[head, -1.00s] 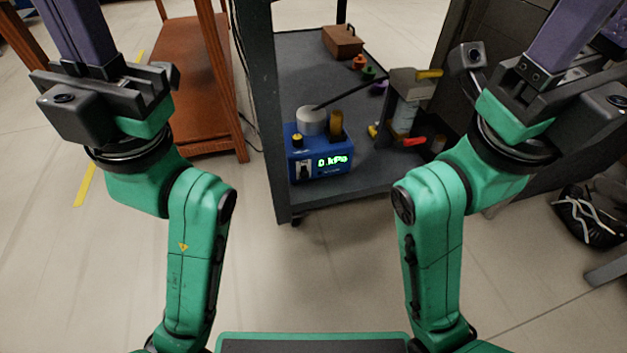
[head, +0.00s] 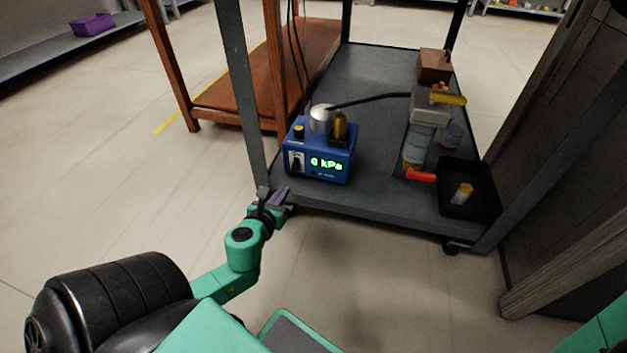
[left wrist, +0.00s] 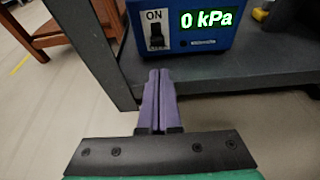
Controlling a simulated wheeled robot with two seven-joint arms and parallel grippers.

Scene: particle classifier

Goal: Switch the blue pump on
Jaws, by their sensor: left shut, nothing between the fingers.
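The blue pump (head: 318,148) sits on the lower shelf of a grey cart, near its front left corner. Its lit green display (head: 327,163) reads 0 kPa. To the left of the display is a black switch (head: 296,162) on a pale plate, which also shows in the left wrist view (left wrist: 156,38) with ON printed above it. My left gripper (head: 281,193) is shut and empty, in front of and below the pump. In the left wrist view its purple fingertips (left wrist: 160,75) point toward the switch, apart from it. My right gripper is not in view.
A grey cart post (head: 243,100) stands just left of the pump. A grey device with a red handle (head: 421,175) and a black tray (head: 456,208) are to the right. A black hose (head: 370,99) runs from the pump. Open floor lies in front.

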